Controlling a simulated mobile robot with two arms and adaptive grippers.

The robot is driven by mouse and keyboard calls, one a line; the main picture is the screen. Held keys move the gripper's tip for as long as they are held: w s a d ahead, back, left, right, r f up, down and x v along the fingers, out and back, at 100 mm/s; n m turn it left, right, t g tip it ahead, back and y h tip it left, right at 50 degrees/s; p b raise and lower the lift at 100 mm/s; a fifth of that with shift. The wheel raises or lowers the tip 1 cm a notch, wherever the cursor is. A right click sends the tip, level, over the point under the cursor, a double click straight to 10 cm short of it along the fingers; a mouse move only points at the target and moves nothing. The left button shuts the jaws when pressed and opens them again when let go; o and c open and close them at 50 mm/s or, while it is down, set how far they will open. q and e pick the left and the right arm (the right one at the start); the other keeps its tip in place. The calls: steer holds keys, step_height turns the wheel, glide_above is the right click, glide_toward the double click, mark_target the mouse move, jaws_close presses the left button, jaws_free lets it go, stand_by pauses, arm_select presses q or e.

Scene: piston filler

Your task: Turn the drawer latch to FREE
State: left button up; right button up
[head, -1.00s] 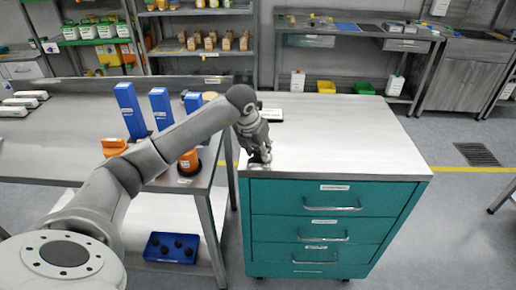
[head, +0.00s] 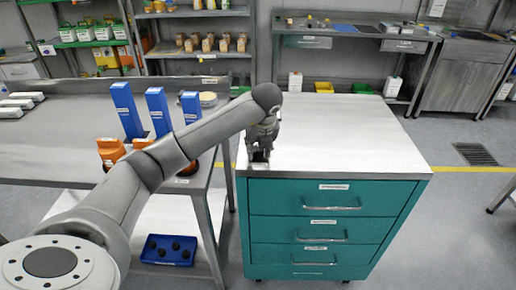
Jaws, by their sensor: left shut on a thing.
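The teal drawer cabinet (head: 330,232) stands right of centre, with its drawer fronts closed. The drawer latch (head: 258,166) is at the front left corner of its pale top, mostly hidden by my left gripper. My left gripper (head: 260,156) points down over that corner and is shut on the latch. The latch's exact angle and any FREE marking cannot be made out. My right gripper is not in view.
The cabinet top is clear to the right of my gripper.

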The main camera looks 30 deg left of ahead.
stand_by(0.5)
arm_select(q)
steer(key=o, duration=1)
steer(key=shift+o, duration=0.2)
steer(key=v, duration=1.2)
steer(key=shift+w+a, duration=0.1)
